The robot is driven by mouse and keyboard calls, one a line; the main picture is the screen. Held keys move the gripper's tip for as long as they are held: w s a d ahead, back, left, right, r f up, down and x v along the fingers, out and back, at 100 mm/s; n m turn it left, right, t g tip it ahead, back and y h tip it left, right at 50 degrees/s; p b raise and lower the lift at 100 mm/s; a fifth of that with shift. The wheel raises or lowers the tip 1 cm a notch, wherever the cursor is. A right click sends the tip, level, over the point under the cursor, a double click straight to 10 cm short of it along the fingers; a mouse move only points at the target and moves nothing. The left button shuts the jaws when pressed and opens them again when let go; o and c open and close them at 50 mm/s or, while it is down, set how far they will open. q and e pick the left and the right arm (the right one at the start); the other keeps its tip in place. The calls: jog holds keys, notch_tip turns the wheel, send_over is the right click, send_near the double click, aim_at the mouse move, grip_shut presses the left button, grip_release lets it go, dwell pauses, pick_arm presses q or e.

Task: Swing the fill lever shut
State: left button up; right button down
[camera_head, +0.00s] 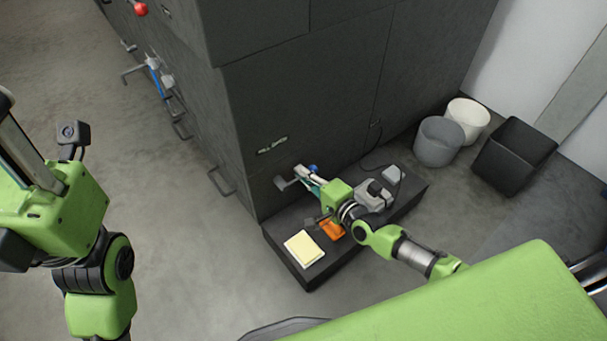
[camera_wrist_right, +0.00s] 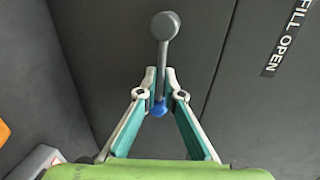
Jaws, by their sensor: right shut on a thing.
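The fill lever (camera_wrist_right: 164,28) is a grey arm with a round hub on the dark cabinet face and a blue end. In the head view its grey part (camera_head: 283,184) shows beside my right gripper (camera_head: 313,175). In the right wrist view my right gripper (camera_wrist_right: 161,85) is shut on the lever, its pale fingertips on either side of the shaft near the blue end. The label "FILL OPEN" (camera_wrist_right: 283,45) is on the panel to the right. My left arm is at the left of the head view, away from the lever; its fingers do not show.
A low dark plinth (camera_head: 290,268) below the lever holds a yellow pad (camera_head: 304,249), an orange item (camera_head: 332,229) and a grey device (camera_head: 374,194). Bins (camera_head: 438,141) stand at the right. More handles (camera_head: 181,129) line the cabinet's left face. The floor at left is clear.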

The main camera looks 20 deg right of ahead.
jog(key=c, duration=2.4)
grip_release()
jog(key=shift+s+f, duration=0.1)
jog(key=shift+f, duration=0.05)
jog(key=shift+c, duration=0.2)
jog(key=v, duration=1.2)
